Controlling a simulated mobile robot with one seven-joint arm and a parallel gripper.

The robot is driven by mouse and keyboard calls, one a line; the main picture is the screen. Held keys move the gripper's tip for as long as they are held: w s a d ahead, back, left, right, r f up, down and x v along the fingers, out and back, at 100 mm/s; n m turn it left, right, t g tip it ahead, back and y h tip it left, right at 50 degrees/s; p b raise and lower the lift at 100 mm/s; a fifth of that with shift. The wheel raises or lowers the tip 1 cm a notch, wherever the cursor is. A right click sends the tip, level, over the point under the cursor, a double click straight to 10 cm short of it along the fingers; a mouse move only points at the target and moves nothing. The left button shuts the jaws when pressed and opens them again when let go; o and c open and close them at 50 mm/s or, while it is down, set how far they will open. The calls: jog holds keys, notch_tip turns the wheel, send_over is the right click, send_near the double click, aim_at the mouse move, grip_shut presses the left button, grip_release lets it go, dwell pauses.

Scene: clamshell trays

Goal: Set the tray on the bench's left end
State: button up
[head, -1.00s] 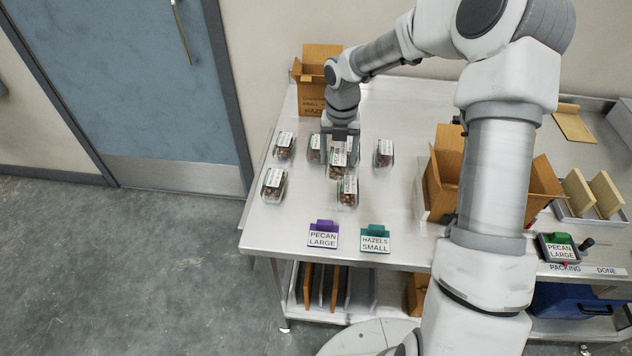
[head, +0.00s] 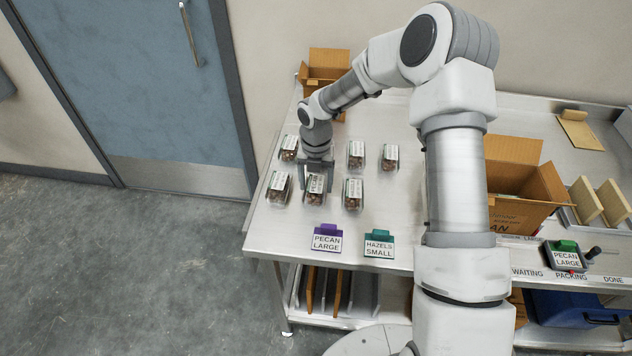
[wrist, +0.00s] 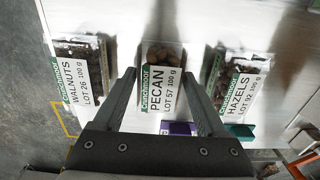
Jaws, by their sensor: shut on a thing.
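My gripper (head: 316,186) is shut on a clear clamshell tray of pecans (head: 315,193), low over the front left part of the steel bench (head: 268,234). In the wrist view the held tray (wrist: 162,55) sits between the two fingers (wrist: 158,74), its label reading PECAN LOT 57. I cannot tell whether its base touches the bench. A walnuts tray (wrist: 84,72) lies to its left and a hazels tray (wrist: 235,80) to its right, both apart from it.
More trays stand behind, at the back left (head: 289,148), centre (head: 356,154) and right (head: 389,158). A purple PECAN LARGE sign (head: 327,239) and a green HAZELS SMALL sign (head: 379,245) stand at the front edge. Open cardboard boxes (head: 328,66) (head: 530,190) stand behind and right.

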jog(key=shift+f, duration=0.1)
jog(key=o, duration=1.4)
